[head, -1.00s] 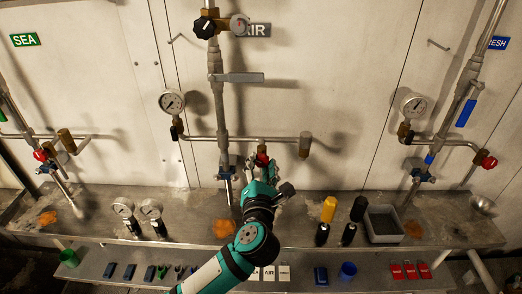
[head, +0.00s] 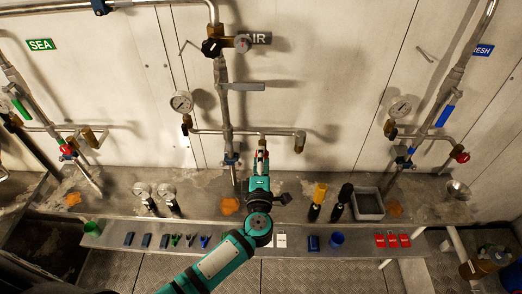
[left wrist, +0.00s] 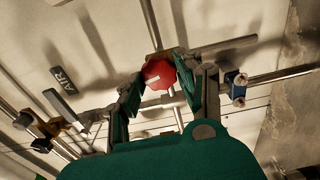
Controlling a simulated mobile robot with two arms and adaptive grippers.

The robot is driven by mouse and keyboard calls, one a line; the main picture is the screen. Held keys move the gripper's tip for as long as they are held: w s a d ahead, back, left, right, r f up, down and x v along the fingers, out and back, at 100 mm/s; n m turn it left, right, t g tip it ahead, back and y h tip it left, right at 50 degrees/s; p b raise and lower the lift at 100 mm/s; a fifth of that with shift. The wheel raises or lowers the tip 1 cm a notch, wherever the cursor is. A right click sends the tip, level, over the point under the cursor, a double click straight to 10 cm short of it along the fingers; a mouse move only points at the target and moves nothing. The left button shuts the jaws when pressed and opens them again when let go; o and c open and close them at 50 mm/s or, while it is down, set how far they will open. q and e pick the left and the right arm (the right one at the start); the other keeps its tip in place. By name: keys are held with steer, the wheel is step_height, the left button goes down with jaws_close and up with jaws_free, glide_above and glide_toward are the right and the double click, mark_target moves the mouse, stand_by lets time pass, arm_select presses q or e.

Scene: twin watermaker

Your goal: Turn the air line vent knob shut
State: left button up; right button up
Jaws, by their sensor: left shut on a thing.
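The AIR line carries a red vent knob (left wrist: 158,74) with a pale mark on its face; it shows between my fingers in the left wrist view. In the head view only a little red of the knob (head: 262,146) shows above my left gripper (head: 261,158). My left gripper (left wrist: 164,92) is shut on the knob, with one green finger on each side. The knob sits below a short brass fitting (head: 262,138) on the horizontal pipe. My right gripper is not in view.
The AIR sign (head: 258,38), a gauge (head: 182,102) and a grey lever (head: 249,87) are on the same line. A blue valve (head: 232,159) is just left of my gripper. Bottles (head: 318,199) and a grey bin (head: 369,204) stand on the bench to the right.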

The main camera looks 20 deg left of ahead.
arm_select(q)
steer(key=shift+m+p, duration=0.75)
steer(key=shift+m, duration=0.25)
steer(key=o, duration=1.1)
steer(key=shift+o, duration=0.2)
steer(key=v, duration=1.2)
